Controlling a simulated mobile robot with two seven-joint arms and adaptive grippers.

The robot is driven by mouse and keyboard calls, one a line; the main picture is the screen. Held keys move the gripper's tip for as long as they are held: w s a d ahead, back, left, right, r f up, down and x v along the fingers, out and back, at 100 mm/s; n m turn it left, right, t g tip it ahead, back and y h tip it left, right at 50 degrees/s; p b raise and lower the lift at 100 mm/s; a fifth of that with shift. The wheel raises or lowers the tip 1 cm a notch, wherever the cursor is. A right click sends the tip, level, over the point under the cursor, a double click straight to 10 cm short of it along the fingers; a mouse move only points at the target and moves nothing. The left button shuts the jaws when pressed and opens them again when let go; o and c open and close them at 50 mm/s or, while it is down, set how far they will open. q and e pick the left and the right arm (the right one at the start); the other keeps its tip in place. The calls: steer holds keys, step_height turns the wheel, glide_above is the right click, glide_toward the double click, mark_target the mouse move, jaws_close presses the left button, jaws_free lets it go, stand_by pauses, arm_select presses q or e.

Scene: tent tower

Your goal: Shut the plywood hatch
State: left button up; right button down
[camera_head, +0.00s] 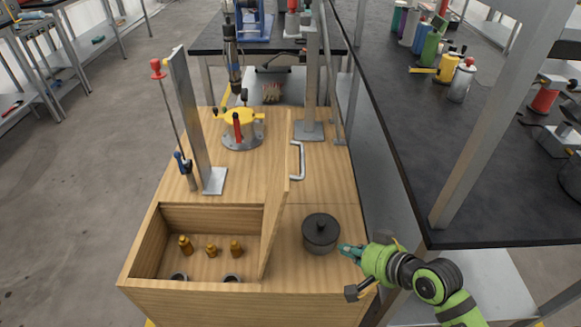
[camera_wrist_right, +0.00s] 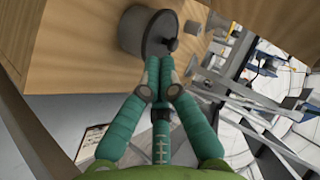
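The plywood hatch (camera_head: 277,195) stands open, nearly upright, along the right side of a compartment in the wooden cabinet top (camera_head: 240,183). A metal bar handle (camera_head: 298,161) is on its right face. A dark grey lidded pot (camera_head: 320,233) stands on the top just right of the hatch; it also shows in the right wrist view (camera_wrist_right: 143,32). My right gripper (camera_head: 346,249) is right of the pot, close to its side. Its teal fingers (camera_wrist_right: 160,66) are together with nothing visible between them; I cannot tell whether they touch the pot. My left gripper is out of view.
The open compartment (camera_head: 146,245) holds several small brass pieces and dark round cups. A metal post (camera_head: 190,130) and a yellow-topped fixture (camera_head: 239,127) stand behind it. A dark workbench (camera_head: 400,130) flanks the right side.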

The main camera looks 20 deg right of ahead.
step_height(320, 180, up, 12)
steer(key=w+d+m+t+y, duration=0.1)
steer(key=w+m+t+y, duration=0.1)
steer(key=w+m+t, duration=0.1)
steer(key=m+t+y, duration=0.2)
glide_toward(301, 162)
steer(key=d+r, duration=0.2)
steer(key=d, duration=0.2)
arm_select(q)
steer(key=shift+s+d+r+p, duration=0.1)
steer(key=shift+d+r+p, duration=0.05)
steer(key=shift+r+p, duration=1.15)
arm_select(e)
steer(key=shift+w+a+f, duration=0.3)
steer(key=shift+w+a, duration=1.15)
steer(key=shift+a, duration=0.05)
steer(key=shift+w+a+f, duration=0.25)
steer(key=shift+w+a, duration=1.2)
steer(key=shift+w+a+f, duration=0.3)
steer(key=shift+w+a, duration=1.2)
arm_select(q)
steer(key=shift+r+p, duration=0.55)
steer(key=shift+p, duration=0.1)
arm_select(e)
steer(key=shift+w+a+r, duration=0.1)
steer(key=shift+a+r, duration=0.1)
steer(key=shift+a, duration=0.15)
